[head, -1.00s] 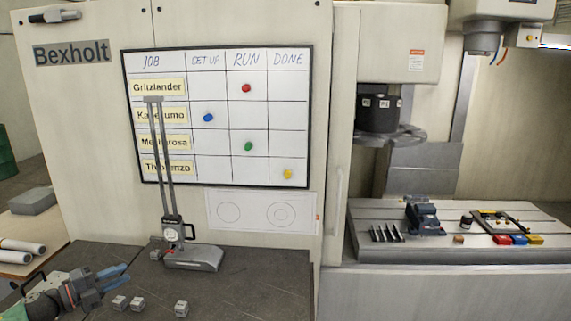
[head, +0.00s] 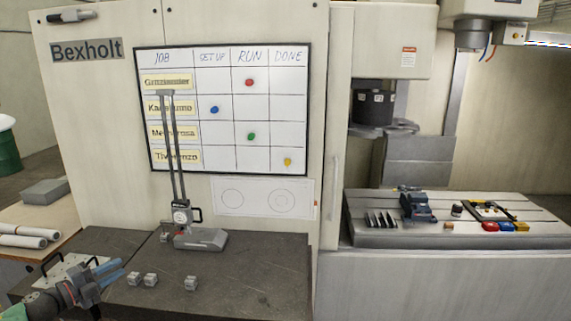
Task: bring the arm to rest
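My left gripper (head: 112,268) shows at the lower left in the head view, its blue fingers pointing right above the dark table's (head: 245,268) left part. The fingers lie close together and no object shows between them, but from this angle I cannot tell whether they are open or shut. The arm comes in from the bottom left corner. Small metal blocks (head: 150,280) lie on the table just right of the fingers, apart from them. My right gripper is not in view.
A height gauge (head: 200,239) stands upright on the table before a whiteboard (head: 225,108). A light plate (head: 72,270) lies behind the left gripper. At right, a machine table (head: 385,240) bears a blue vise (head: 416,208) and colored parts. The dark table's right front is clear.

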